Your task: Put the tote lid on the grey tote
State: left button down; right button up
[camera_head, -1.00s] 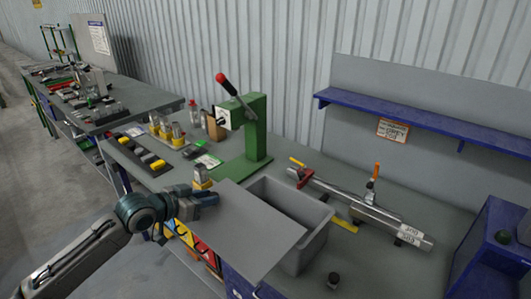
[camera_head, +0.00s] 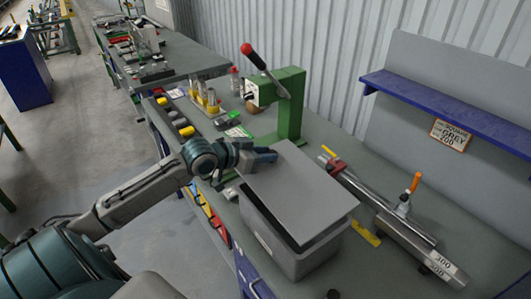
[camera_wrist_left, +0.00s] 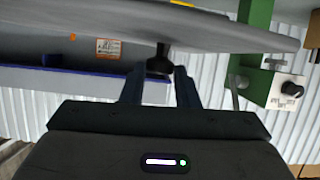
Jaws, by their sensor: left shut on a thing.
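The tote lid (camera_head: 300,185) is a flat grey plate lying over most of the grey tote's opening. The grey tote (camera_head: 284,257) stands on the workbench below it. A dark gap shows between the lid and the tote's near rim, so the lid is not flush there. I cannot tell whether it touches the rim elsewhere. My left gripper (camera_head: 264,156) is shut on the lid at its far left edge. In the left wrist view the lid (camera_wrist_left: 190,28) spans the top, with a dark knob-like part (camera_wrist_left: 160,64) by the fingertips (camera_wrist_left: 160,85). My right gripper is out of view.
A green lever press (camera_head: 291,105) stands just behind the lid. A metal bar assembly (camera_head: 385,205) with an orange-tipped part lies right of the tote. Yellow and black items (camera_head: 180,122) sit to the left. A blue shelf (camera_head: 450,110) is on the back wall.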

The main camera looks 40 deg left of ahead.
aim_at(264, 171)
pick_arm(q)
jog(key=shift+w, duration=0.15)
jog(key=shift+p, duration=0.3)
jog(key=shift+a+f+h+b, duration=0.1)
jog(key=shift+f+h+b, duration=0.2)
jog(key=shift+f+b, duration=0.4)
notch_tip(264, 171, down, 5)
jog(key=b, duration=0.3)
jog(key=shift+s+f, duration=0.15)
jog(key=shift+s, duration=0.05)
jog(key=shift+f+b, duration=0.55)
jog(key=shift+b, duration=0.05)
jog(key=c, duration=1)
grip_release()
jog(key=shift+c, duration=0.2)
jog(key=shift+r, duration=0.1)
